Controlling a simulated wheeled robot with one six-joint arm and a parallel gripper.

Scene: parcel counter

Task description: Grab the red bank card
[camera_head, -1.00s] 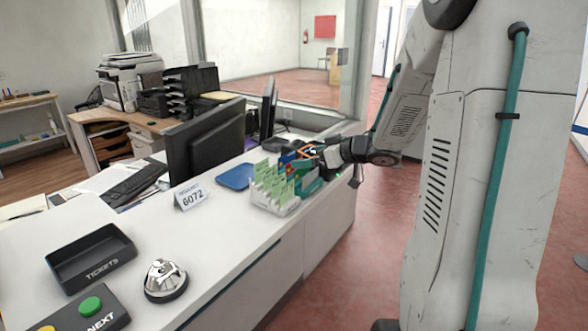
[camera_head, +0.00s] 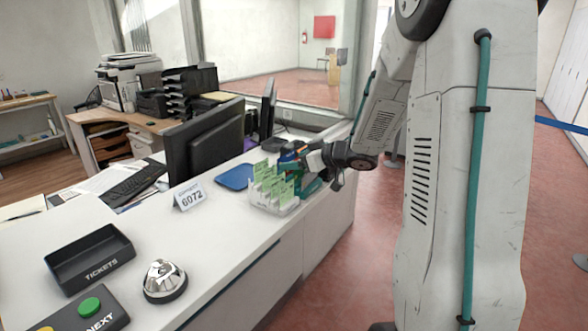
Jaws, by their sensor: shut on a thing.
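My gripper (camera_head: 308,161) reaches in from the right, low over the far right end of the white counter, just behind and above a clear holder (camera_head: 284,210) with green slips (camera_head: 268,183) standing in it. The gripper is shut on a small flat thing, seemingly a card. It is too small and too covered by the fingers to tell its colour surely. A blue card-like patch (camera_head: 287,157) and a small orange-red patch (camera_head: 299,150) show beside the fingers. I cannot clearly make out the red bank card.
A monitor (camera_head: 204,138) stands behind. A bell (camera_head: 165,281) and a black tickets tray (camera_head: 89,258) are nearer. The counter front between bell and holder is clear.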

